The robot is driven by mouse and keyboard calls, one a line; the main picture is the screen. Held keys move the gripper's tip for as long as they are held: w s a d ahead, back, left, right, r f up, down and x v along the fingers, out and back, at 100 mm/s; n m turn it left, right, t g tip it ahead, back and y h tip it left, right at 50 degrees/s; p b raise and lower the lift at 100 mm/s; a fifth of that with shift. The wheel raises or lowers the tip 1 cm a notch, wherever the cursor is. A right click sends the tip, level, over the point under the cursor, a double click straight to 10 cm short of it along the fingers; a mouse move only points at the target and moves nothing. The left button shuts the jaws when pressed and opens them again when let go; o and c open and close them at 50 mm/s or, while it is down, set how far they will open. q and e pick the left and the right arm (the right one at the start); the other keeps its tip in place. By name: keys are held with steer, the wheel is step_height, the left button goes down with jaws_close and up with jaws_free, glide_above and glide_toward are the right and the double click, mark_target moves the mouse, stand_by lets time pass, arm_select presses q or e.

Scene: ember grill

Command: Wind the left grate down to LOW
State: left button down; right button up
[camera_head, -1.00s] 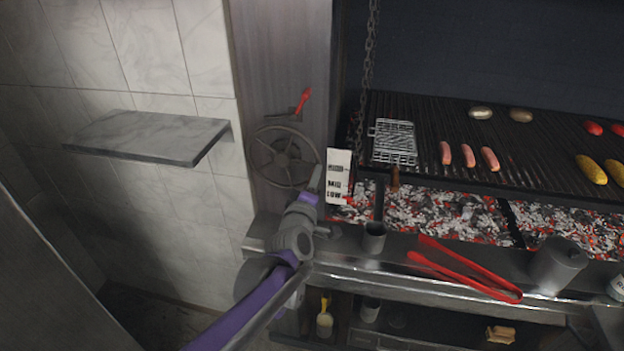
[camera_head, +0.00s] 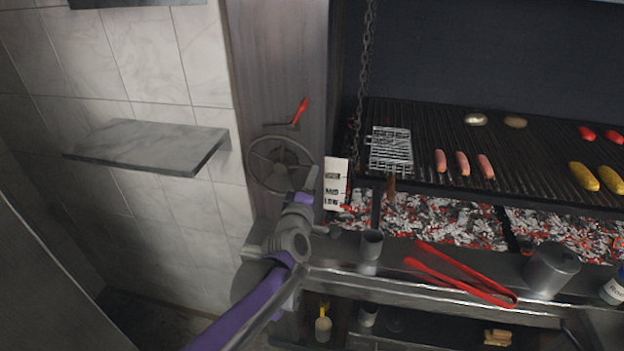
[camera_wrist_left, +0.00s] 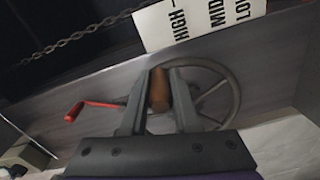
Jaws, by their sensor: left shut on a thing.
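The spoked hand wheel (camera_head: 280,165) is on the grey side panel at the left of the grill; it also shows in the left wrist view (camera_wrist_left: 205,95). My left gripper (camera_head: 313,178) is at the wheel's right side. In the left wrist view its fingers (camera_wrist_left: 160,92) are shut on the wheel's brown handle (camera_wrist_left: 159,90). A white sign (camera_head: 336,184) reading HIGH, MID and LOW stands just right of the gripper. The left grate (camera_head: 430,180) lies over the coals, with a chain (camera_head: 364,70) near its left end. My right gripper is out of view.
A red-handled lever (camera_head: 300,111) is above the wheel. A wire basket (camera_head: 390,150) and sausages (camera_head: 462,163) are on the grate. Red tongs (camera_head: 460,275), a cup (camera_head: 371,245) and a metal pot (camera_head: 552,268) are on the front ledge. A stone shelf (camera_head: 150,145) juts out at left.

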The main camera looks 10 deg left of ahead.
arm_select(q)
steer(key=c, duration=0.7)
jaws_free()
steer(key=shift+a+r, duration=0.15)
steer(key=shift+o, duration=0.2)
steer(key=shift+s, duration=0.1)
steer(key=s+b, duration=0.1)
steer(key=s, duration=0.9)
steer(key=shift+s+a, duration=0.15)
steer(key=shift+s, duration=0.15)
